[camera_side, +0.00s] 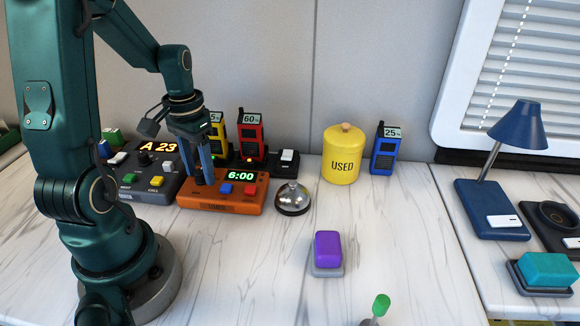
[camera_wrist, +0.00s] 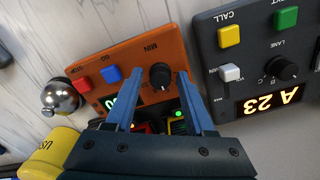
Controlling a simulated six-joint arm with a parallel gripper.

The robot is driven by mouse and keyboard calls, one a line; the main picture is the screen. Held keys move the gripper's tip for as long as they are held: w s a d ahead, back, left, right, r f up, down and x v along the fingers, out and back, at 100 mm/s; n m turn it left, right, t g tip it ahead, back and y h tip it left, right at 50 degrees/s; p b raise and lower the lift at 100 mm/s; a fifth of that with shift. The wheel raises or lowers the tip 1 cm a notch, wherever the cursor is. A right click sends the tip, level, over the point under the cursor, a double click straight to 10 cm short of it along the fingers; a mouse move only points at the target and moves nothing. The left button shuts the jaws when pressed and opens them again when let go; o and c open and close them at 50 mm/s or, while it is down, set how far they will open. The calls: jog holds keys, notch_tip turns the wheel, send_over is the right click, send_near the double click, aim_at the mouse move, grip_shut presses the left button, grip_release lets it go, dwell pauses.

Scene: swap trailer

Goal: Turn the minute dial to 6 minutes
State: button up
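The orange timer (camera_side: 210,203) sits on the counter, its green display (camera_side: 241,176) reading 6:00. In the wrist view the orange timer (camera_wrist: 130,40) shows its black minute dial (camera_wrist: 160,74), labelled MIN, with a pale pointer mark. My gripper (camera_side: 204,172) is over the dial end of the timer, pointing down. In the wrist view my gripper (camera_wrist: 159,72) has its two blue fingers apart on either side of the dial, with gaps visible. A finger partly hides the display there.
A grey device (camera_side: 150,175) reading A 23 stands left of the timer. A silver bell (camera_side: 293,199) is close on its right. Radios in chargers (camera_side: 251,138) and a yellow USED canister (camera_side: 342,156) stand behind.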

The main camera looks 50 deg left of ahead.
aim_at(200, 172)
dwell(0.3)
jog(key=shift+r, duration=2.6)
jog(key=shift+w+d+r, duration=0.1)
jog(key=shift+w+d, duration=0.05)
jog(key=shift+w, duration=0.1)
jog(key=s+d+r+m+t, duration=0.1)
jog(key=d+r+m+t, duration=0.1)
jog(key=d, duration=0.6)
jog(key=s+d+r+m+t, duration=0.2)
jog(key=d+r+t, duration=0.1)
jog(key=d, duration=0.5)
jog(key=shift+d+r+t, duration=0.2)
jog(key=shift+r+t, duration=0.1)
jog(key=shift+r, duration=0.25)
